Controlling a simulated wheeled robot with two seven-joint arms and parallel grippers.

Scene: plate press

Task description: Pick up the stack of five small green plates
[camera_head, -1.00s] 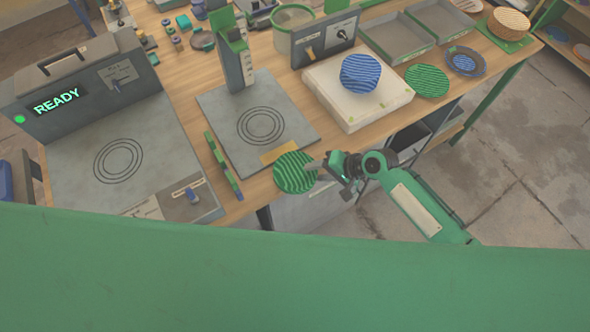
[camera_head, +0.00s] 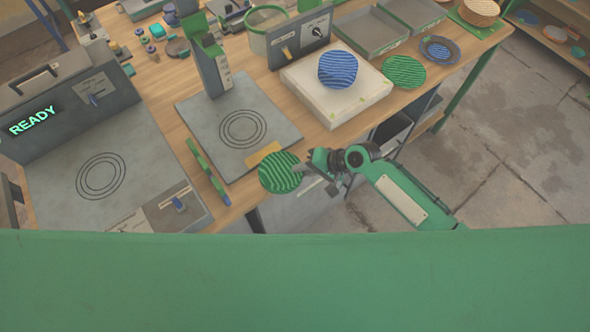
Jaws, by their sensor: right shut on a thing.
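My right gripper (camera_head: 304,168) is shut on the edge of a round, green-striped plate stack (camera_head: 278,173). The stack is at the front edge of the table, just below the grey press base plate (camera_head: 241,128). From above I see only its top face, so I cannot count the plates or tell whether it touches the table. Another round green-striped item (camera_head: 404,72) lies on the table right of the white block. My left gripper is not in view.
A blue-striped stack (camera_head: 337,69) sits on the white block (camera_head: 352,108). A grey READY device (camera_head: 60,112) stands at left, and the press column (camera_head: 213,70) stands behind the base plate. Grey trays (camera_head: 369,32), a dark plate with a blue centre (camera_head: 439,50) and a woven stack (camera_head: 480,10) are at back right.

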